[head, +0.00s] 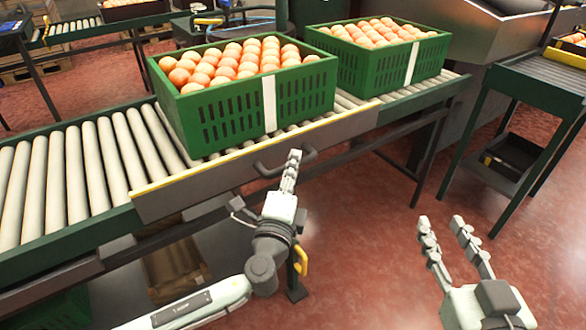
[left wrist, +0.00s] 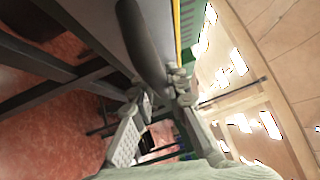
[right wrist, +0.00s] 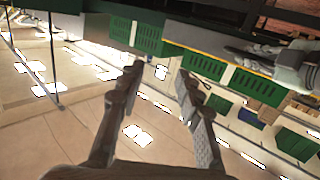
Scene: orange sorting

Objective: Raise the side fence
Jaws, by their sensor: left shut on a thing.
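The side fence (head: 215,183) is a long dark grey panel with a yellow top edge, along the near side of the roller conveyor. Its dark handle (head: 270,170) sticks out from the panel's front. My left gripper (head: 292,160) is shut on the handle, with its fingers pointing up at the handle's right part. In the left wrist view the handle (left wrist: 142,45) runs down to the fingers (left wrist: 165,92), beside the grey panel. My right gripper (head: 447,230) is open and empty over the red floor, well right of the fence; its spread fingers also show in the right wrist view (right wrist: 160,85).
Two green crates of oranges, a nearer one (head: 235,115) and a farther one (head: 430,62), stand on the rollers (head: 90,165) behind the fence. The rollers at the left are bare. A dark side table (head: 540,85) stands at the right. Floor between is free.

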